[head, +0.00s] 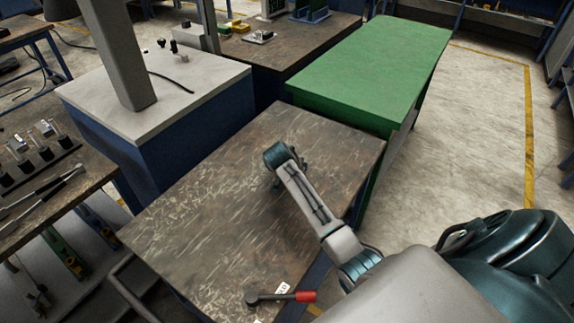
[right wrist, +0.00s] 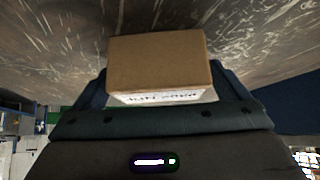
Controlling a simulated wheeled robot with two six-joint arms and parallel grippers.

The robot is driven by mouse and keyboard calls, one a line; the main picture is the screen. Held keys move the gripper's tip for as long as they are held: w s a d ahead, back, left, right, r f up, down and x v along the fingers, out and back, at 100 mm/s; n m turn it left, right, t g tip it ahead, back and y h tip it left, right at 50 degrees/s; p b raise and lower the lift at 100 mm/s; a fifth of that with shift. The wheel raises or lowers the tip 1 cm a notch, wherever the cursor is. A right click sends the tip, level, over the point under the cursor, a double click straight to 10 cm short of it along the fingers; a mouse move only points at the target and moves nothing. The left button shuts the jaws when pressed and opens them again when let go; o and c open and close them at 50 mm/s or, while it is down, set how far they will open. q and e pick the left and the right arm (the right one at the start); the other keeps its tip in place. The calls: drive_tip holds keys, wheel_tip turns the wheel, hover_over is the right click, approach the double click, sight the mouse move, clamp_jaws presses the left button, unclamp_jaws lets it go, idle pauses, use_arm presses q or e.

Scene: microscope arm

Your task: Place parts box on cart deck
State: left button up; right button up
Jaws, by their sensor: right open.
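The parts box (right wrist: 160,62) is a small brown cardboard box with a white printed label on one face. In the right wrist view it sits between the two fingers of my right gripper (right wrist: 160,88), which is open. The worn brown cart deck (head: 190,225) fills the middle of the head view and shows behind the box in the right wrist view. My right gripper is over the deck in the head view, mostly hidden by my arm, and the box is hidden there too. I cannot tell whether the box touches the deck. My left gripper is not in view.
A red-handled lever (head: 282,297) lies at the deck's near edge beside a white tag. A green-topped bench (head: 375,62) and a white-topped cabinet (head: 160,105) stand close behind the deck. A table with dark holders (head: 40,155) is at left. Most of the deck is clear.

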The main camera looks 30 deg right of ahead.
drive_tip(key=b+v, duration=0.1)
drive_tip(key=v, duration=1.1)
drive_tip(key=shift+b, duration=0.3)
drive_tip(key=shift+r, duration=0.1)
